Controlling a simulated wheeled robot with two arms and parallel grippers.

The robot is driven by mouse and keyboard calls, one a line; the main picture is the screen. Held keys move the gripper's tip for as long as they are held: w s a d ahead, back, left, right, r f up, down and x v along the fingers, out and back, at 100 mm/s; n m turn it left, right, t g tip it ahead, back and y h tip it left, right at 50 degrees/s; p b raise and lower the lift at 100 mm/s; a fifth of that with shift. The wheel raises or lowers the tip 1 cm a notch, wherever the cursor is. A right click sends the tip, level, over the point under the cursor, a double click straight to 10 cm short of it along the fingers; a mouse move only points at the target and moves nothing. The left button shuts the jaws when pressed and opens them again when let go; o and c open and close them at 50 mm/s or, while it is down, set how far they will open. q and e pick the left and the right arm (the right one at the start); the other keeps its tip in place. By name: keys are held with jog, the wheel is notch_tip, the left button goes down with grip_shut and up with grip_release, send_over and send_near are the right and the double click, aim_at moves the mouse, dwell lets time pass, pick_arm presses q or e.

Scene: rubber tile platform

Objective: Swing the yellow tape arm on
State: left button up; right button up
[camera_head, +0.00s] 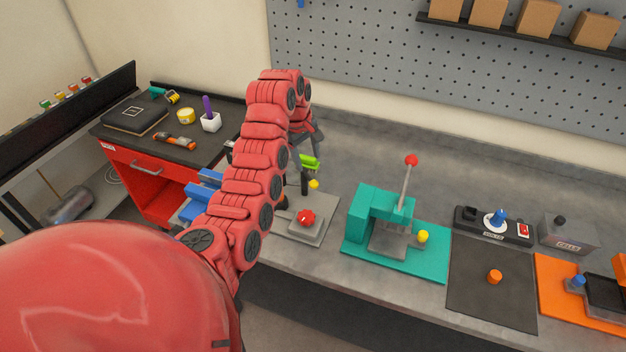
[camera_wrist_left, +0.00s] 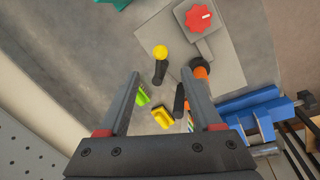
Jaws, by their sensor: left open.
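A grey base plate (camera_head: 322,222) with a red star knob (camera_head: 306,218) sits on the bench, left of the teal press. A short black arm tipped with a yellow ball (camera_head: 314,184) is beside it; the ball also shows in the left wrist view (camera_wrist_left: 160,52). A yellow block (camera_wrist_left: 161,118) and a green piece (camera_wrist_left: 143,95) show between the fingers in that view. I cannot tell which part is the tape arm. My left gripper (camera_wrist_left: 165,78) is open and empty above these parts, its fingertips apart from the ball. My left arm partly hides the area in the head view.
A blue vise (camera_wrist_left: 262,110) is close to the right finger in the wrist view, with an orange-tipped post (camera_wrist_left: 201,73) nearer. The teal press (camera_head: 375,235) with its red-knobbed lever stands right. A dark mat (camera_head: 490,295) and a switch box (camera_head: 494,226) are farther right.

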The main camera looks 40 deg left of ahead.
aim_at(313, 181)
pick_arm(q)
jog(key=f+p, duration=0.1)
jog(key=f, duration=0.2)
jog(key=w+f, duration=0.1)
jog(key=f, duration=0.3)
jog(key=w+f+p, duration=0.1)
jog(key=f, duration=0.2)
jog(key=shift+d+f+p, duration=0.25)
jog(key=shift+f+p, duration=0.05)
jog(key=shift+p, duration=0.05)
jog(key=shift+c, duration=0.3)
grip_shut()
dwell(0.7)
